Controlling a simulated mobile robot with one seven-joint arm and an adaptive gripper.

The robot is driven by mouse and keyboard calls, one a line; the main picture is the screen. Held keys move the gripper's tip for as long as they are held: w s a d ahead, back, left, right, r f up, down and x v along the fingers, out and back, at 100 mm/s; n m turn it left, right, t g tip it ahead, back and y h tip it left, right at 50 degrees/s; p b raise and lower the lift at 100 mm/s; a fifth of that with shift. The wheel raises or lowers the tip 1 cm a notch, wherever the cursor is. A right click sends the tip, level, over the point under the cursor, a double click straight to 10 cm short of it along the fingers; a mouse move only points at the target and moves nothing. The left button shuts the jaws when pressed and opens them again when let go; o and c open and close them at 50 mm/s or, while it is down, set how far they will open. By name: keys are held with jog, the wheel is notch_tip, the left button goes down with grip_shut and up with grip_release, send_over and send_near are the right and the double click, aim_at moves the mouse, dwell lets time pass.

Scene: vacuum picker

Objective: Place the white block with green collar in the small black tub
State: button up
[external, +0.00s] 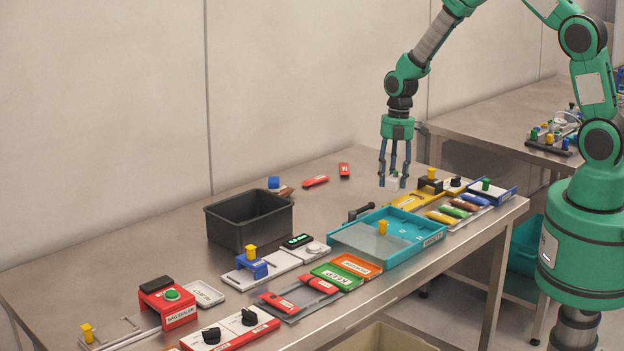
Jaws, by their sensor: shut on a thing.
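My gripper (395,177) is shut on the white block with green collar (394,182). The block is small and pale, and the fingers partly cover it. The gripper points down above the back right part of the table, and the block seems to hang clear of the surface. The small black tub (270,224) stands on the table to the left, well apart from the gripper. Its open top faces up, and the inside that shows looks empty.
A turquoise tray (404,255) with a clear lid lies between gripper and tub, nearer the front. A yellow tray (409,201) is by the gripper. Red pieces (315,181) lie behind. A red box (168,305) and switch panel (231,332) are front left. The back left table is clear.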

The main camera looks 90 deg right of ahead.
jog(key=w+a+r+m+p, duration=0.1)
jog(key=w+a+r+p, duration=0.15)
jog(key=w, duration=0.85)
jog(key=w+a+r+p, duration=0.1)
jog(key=w+a+p, duration=0.15)
jog(key=w, duration=0.95)
jog(key=w+a+r+m+p, duration=0.1)
jog(key=w+a+r+p, duration=0.1)
jog(key=w+a, duration=1.1)
jog(key=w+p, duration=0.1)
jog(key=w, duration=0.2)
jog(key=shift+w+a, duration=0.4)
jog(key=shift+f, duration=3.15)
jog(key=shift+f, duration=0.1)
jog(key=shift+f+p, duration=0.4)
jog(key=shift+f, duration=1.4)
jog(key=shift+f, duration=0.2)
